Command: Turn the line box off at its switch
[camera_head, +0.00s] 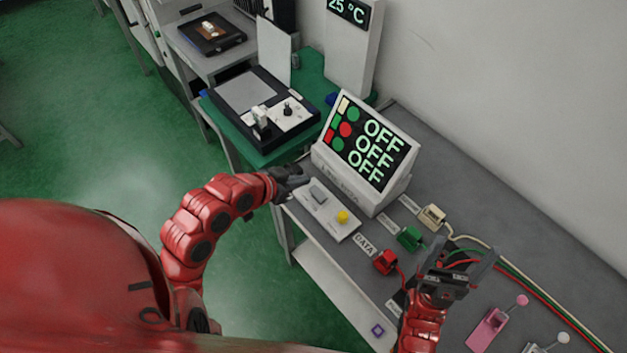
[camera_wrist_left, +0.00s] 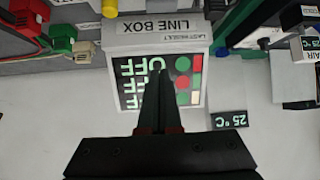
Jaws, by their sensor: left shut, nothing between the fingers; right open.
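The line box (camera_head: 362,160) is a white box with a sloped dark screen reading OFF on three lines, beside red and green dots. It also shows upside down in the left wrist view (camera_wrist_left: 160,38), with its LINE BOX label. A white plate (camera_head: 326,212) in front of it carries a grey switch (camera_head: 317,196) and a yellow button (camera_head: 343,216). My left gripper (camera_head: 303,174) is shut and empty near the box's left front corner, beyond the switch and apart from it. Its closed fingers (camera_wrist_left: 160,82) cover part of the screen. My right gripper (camera_head: 462,258) is open over the bench.
Red (camera_head: 385,262), green (camera_head: 410,238) and beige (camera_head: 432,216) plugs with cables lie right of the box. A pink lever fixture (camera_head: 489,329) stands at lower right. A black-topped device with a knob (camera_head: 287,109) is behind on the left. The wall bounds the bench's back.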

